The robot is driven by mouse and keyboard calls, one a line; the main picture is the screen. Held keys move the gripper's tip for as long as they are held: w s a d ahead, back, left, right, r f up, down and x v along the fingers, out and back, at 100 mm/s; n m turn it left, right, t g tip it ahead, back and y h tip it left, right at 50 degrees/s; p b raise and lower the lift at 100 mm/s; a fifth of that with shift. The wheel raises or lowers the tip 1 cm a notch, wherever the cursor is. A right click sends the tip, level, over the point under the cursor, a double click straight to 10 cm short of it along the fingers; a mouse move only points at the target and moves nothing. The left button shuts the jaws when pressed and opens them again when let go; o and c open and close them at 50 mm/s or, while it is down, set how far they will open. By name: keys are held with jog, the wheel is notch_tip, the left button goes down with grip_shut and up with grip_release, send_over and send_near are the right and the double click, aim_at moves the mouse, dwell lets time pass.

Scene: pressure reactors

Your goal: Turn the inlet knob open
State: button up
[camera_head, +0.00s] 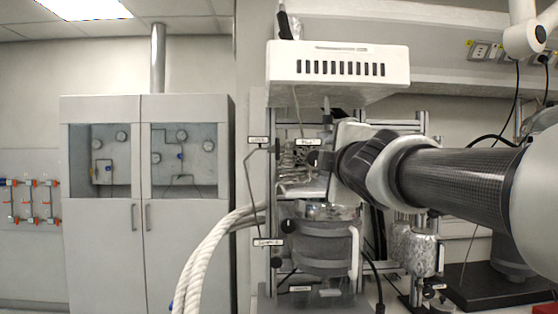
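The pressure reactor (322,246) stands at the centre, with a dark vessel below a metal head and small labels around it. A label (308,142) sits near the head and another (258,140) is to its left; their lettering is too small to read surely. My gripper (322,160) reaches in from the right, its tip beside the valves just below the nearer label. A small dark knob-like part (312,158) shows at the tip; I cannot tell whether it is touched or which knob is the inlet. The finger gap is hidden.
A white vented box (338,70) sits above the reactor. Thick white hoses (212,258) curve down at its left. A foil-wrapped vessel (422,254) stands to the right under my arm. A grey cabinet (146,200) stands at the left. Metal posts and thin tubes crowd the valves.

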jog(key=shift+s, duration=1.1)
